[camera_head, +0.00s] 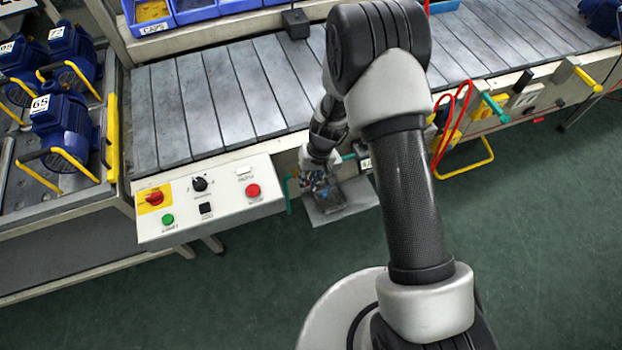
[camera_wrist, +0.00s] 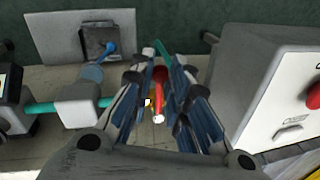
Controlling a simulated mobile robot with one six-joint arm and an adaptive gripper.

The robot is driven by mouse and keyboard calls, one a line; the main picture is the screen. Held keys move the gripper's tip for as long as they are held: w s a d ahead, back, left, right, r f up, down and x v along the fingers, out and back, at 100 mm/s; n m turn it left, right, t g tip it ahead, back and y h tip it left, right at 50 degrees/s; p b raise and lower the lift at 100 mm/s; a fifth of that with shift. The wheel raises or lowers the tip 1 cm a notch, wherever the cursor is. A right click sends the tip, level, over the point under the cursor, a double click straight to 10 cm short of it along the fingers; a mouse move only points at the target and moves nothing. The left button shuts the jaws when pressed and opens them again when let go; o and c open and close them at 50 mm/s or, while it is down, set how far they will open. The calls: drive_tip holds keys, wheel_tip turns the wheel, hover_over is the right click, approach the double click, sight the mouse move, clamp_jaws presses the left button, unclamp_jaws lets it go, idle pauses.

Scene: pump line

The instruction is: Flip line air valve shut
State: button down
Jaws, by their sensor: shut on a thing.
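The air valve's red lever (camera_wrist: 159,84) lies between the two fingers of my gripper (camera_wrist: 164,74) in the wrist view. It runs roughly lengthwise in that picture, with a pale tip nearest the camera. My gripper is shut on the lever; the fingers hide most of the valve body. A teal air pipe (camera_wrist: 42,107) leads from the left through a pale fitting (camera_wrist: 80,104) toward the valve. In the head view my gripper (camera_head: 320,182) is low at the conveyor's front edge, and the lever cannot be made out there.
A control panel (camera_head: 228,213) with a red button is close to my gripper's left in the head view. A grey plate (camera_head: 318,215) is below my gripper. The conveyor (camera_head: 200,105) runs behind. Blue pumps (camera_head: 62,118) sit on a cart at left. Green floor is clear in front.

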drive_tip(key=shift+s, duration=0.15)
drive_tip(key=c, duration=1.8)
unclamp_jaws()
drive_tip(key=shift+a, duration=0.1)
drive_tip(key=shift+r, duration=0.25)
drive_tip(key=r, duration=0.3)
drive_tip(key=d+r, duration=0.1)
drive_tip(key=r, duration=0.3)
drive_tip(key=d+r, duration=0.1)
drive_tip(key=r, duration=0.3)
drive_tip(key=shift+d+r, duration=0.15)
drive_tip(key=shift+d, duration=0.05)
drive_tip(key=shift+w, duration=0.2)
